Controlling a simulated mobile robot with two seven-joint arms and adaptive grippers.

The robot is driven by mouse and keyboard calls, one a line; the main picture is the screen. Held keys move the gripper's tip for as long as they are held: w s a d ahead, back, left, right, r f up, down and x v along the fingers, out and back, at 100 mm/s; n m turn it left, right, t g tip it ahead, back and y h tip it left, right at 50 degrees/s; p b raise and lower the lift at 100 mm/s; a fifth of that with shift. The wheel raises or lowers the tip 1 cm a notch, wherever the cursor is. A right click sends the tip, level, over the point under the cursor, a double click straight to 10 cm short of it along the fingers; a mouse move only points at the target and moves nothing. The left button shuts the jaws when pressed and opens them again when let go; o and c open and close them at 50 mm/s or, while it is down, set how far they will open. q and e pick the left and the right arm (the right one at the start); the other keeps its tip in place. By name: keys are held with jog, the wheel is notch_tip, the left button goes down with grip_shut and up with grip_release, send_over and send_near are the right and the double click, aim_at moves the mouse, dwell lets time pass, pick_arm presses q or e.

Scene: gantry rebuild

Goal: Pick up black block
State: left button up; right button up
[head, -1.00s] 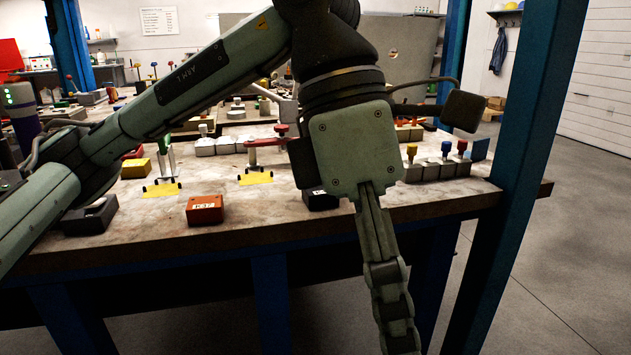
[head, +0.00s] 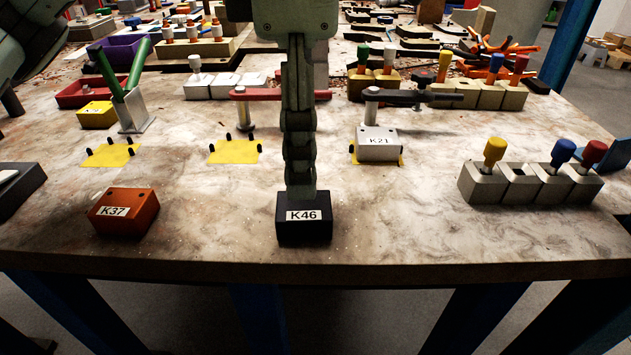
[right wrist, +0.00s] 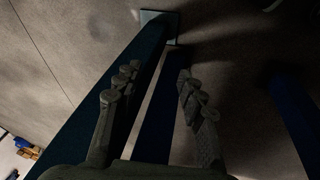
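A black block (head: 304,232) labelled K46 sits on the table near its front edge, in the middle of the head view. My left gripper (head: 301,190) points straight down at it, with its fingers reaching the top of the block. I see the gripper edge-on, one finger covering the other, so whether it grips the block is hidden. My right gripper (right wrist: 150,88) is open and empty in the right wrist view, its fingers wide apart above floor and table legs. Another dark block (head: 12,195) is cut off at the left edge.
An orange block (head: 124,215) labelled K37 lies left of the black block. Yellow pads (head: 235,151) with black pegs lie behind. A grey block (head: 378,144) labelled K21 sits on another pad. A grey row with coloured knobs (head: 530,184) stands right. Table between is clear.

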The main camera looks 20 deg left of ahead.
aim_at(304, 205)
pick_arm(q)
jog(key=shift+w+f, duration=0.1)
jog(key=shift+f, duration=0.1)
notch_tip(304, 205, down, 7)
jog(key=shift+f, duration=0.2)
jog(key=shift+w+r, duration=0.1)
grip_shut()
dwell(0.4)
